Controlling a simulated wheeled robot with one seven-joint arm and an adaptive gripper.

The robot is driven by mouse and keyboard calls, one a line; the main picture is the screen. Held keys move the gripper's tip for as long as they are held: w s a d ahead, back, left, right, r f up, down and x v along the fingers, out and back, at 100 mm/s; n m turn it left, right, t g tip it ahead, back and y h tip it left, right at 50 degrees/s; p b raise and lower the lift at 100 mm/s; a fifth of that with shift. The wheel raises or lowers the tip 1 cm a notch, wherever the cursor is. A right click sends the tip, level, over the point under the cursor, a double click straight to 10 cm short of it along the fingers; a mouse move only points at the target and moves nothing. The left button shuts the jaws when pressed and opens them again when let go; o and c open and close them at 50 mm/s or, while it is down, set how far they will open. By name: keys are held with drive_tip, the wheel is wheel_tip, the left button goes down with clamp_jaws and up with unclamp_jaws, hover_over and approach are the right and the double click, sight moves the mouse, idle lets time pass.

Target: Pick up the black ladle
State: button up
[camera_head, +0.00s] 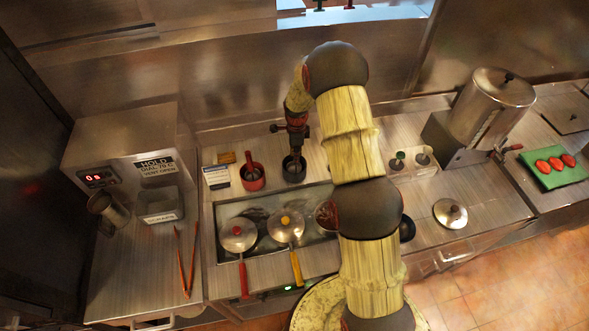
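A black pot (294,171) stands at the back of the steel counter. A dark upright shape, which may be the handle of the black ladle (293,157), rises from it; its lower part is hidden inside the pot. My gripper (295,148) points down directly over this pot, with its tips at or close to the dark shape. It is too small and dark to tell whether the fingers are open or closed on it. A red pot (252,181) with a dark red handle standing up in it is just to the left.
A pan with a red handle (238,237) and one with a yellow handle (287,229) sit on the cooktop in front. A label card (217,177) stands left of the red pot. A large steel urn (492,105) is at right. My arm crosses the middle.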

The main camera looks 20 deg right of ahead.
clamp_jaws()
drive_tip(key=shift+r, duration=0.15)
